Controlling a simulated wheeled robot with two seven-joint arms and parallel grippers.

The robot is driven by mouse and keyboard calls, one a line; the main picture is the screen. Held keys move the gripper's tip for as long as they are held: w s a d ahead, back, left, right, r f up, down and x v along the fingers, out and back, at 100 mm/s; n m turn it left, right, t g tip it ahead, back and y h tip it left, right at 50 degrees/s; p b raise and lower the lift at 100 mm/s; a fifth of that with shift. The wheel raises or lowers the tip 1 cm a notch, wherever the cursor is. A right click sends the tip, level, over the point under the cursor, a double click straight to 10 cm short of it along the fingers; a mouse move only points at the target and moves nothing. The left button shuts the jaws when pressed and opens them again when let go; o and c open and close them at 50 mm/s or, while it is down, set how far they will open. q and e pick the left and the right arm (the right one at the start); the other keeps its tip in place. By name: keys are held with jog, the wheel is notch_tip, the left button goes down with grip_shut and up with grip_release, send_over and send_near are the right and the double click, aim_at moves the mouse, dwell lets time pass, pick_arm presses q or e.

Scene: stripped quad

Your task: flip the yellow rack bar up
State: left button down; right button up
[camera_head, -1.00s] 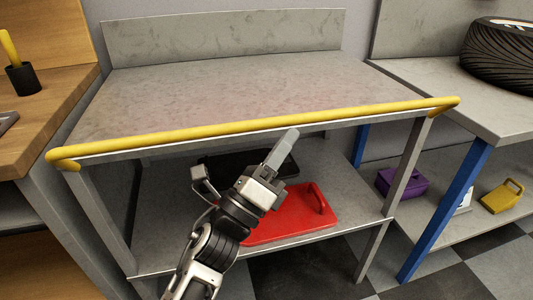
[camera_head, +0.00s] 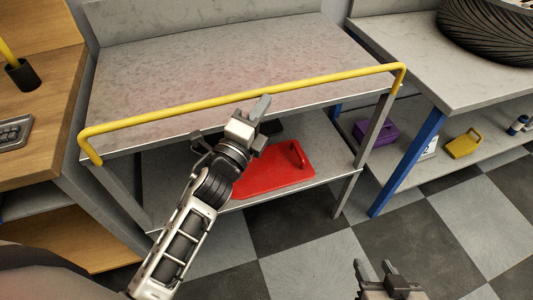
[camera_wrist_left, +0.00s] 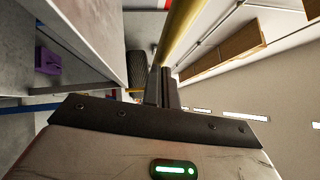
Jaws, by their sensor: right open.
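The yellow rack bar (camera_head: 240,96) runs along the front of the grey rack table (camera_head: 200,75). Its bent ends reach down to the table's front corners, and the bar stands raised above the front edge. My left gripper (camera_head: 262,104) is just in front of and below the middle of the bar, fingers together. In the left wrist view the fingers (camera_wrist_left: 163,88) are side by side with the yellow bar (camera_wrist_left: 182,28) right beyond their tips; I cannot tell whether they touch. My right gripper (camera_head: 376,268) is open and empty, low over the floor.
A red case (camera_head: 270,172) lies on the rack's lower shelf. A wooden bench (camera_head: 40,120) stands at left. At right, a bench holds a tire (camera_head: 490,30), with a purple box (camera_head: 376,132) and a yellow container (camera_head: 464,144) below. The checkered floor in front is clear.

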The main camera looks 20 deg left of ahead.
pick_arm(q)
jog(key=shift+w+a+r, duration=0.1)
jog(key=shift+a+r, duration=0.1)
jog(key=shift+r, duration=0.1)
dwell(0.4)
jog(key=b+v, duration=0.3)
jog(key=v, duration=1.3)
jog(key=shift+d+f+b, duration=0.25)
jog(key=shift+f+b, duration=0.05)
jog(key=s+d+f+n+g, duration=0.1)
jog(key=f+n+g, duration=0.3)
jog(key=f+n, duration=0.4)
jog(key=s+d+f+n+g+p, duration=0.1)
jog(key=s+d+f+n+g, duration=0.1)
jog(key=f+n, duration=0.6)
jog(key=d+n+g, duration=0.1)
jog(key=n+g, duration=0.1)
jog(key=n, duration=0.1)
jog(key=shift+n+g, duration=0.4)
jog(key=shift+d, duration=0.1)
